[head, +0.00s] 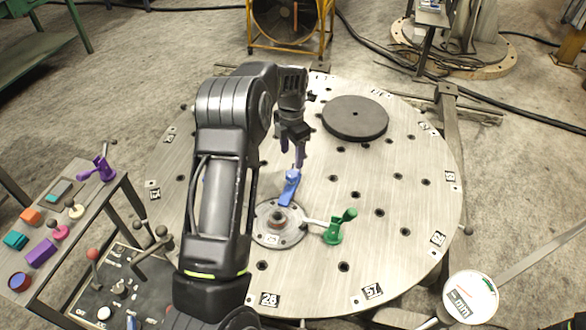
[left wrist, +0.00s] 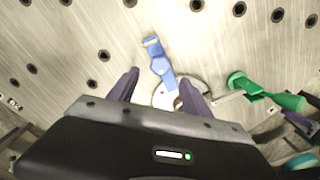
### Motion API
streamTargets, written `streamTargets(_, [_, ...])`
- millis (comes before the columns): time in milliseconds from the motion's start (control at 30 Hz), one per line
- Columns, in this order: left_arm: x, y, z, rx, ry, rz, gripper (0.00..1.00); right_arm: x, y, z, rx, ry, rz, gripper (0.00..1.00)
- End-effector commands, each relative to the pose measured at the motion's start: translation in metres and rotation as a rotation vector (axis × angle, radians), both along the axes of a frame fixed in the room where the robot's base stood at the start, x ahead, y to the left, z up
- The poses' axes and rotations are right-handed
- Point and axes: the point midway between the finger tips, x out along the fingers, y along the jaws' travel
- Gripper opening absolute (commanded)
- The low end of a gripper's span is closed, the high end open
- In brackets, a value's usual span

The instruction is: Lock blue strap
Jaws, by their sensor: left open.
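The blue strap (head: 289,188) lies on the round metal table, reaching from the small round hub (head: 268,237) toward the back. It also shows in the left wrist view (left wrist: 160,64), between and beyond the fingertips. My left gripper (head: 293,158) is open and empty, pointing down above the far end of the blue strap. Its two dark fingers (left wrist: 158,84) stand either side of the strap's line in the left wrist view; I see no contact. A green strap (head: 338,228) with a handle sits right of the hub. My right gripper is in neither view.
The round table (head: 400,215) has several holes and number labels. A dark disc (head: 355,118) lies at its back. A side bench (head: 72,222) at left holds coloured blocks and a purple clamp (head: 98,170). A round gauge (head: 469,298) stands at front right.

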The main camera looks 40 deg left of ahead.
Motion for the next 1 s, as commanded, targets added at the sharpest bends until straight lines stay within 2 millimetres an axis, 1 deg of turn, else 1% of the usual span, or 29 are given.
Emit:
streamTargets(167, [-0.001, 0.0, -0.017, -0.001, 0.004, 0.0, 0.57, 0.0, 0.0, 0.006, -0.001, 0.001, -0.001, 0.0])
streamTargets(400, [-0.001, -0.001, -0.054, -0.003, 0.004, 0.001, 0.57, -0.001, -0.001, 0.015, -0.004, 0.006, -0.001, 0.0])
streamTargets(533, [-0.001, 0.0, -0.069, -0.001, 0.004, 0.001, 0.57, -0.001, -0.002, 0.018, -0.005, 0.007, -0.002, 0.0])
streamTargets(667, [0.0, 0.0, -0.075, 0.0, 0.0, 0.0, 0.57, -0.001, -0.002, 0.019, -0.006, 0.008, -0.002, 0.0])
streamTargets(867, [0.0, 0.0, -0.076, 0.0, 0.0, 0.0, 0.57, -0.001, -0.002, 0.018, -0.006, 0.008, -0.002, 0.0])
streamTargets(900, [0.0, 0.0, -0.076, 0.0, 0.0, 0.0, 0.57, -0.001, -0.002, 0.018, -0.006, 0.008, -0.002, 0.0])
streamTargets(1000, [0.0, 0.0, -0.076, 0.0, 0.0, 0.0, 0.48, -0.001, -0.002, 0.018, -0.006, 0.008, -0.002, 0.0])
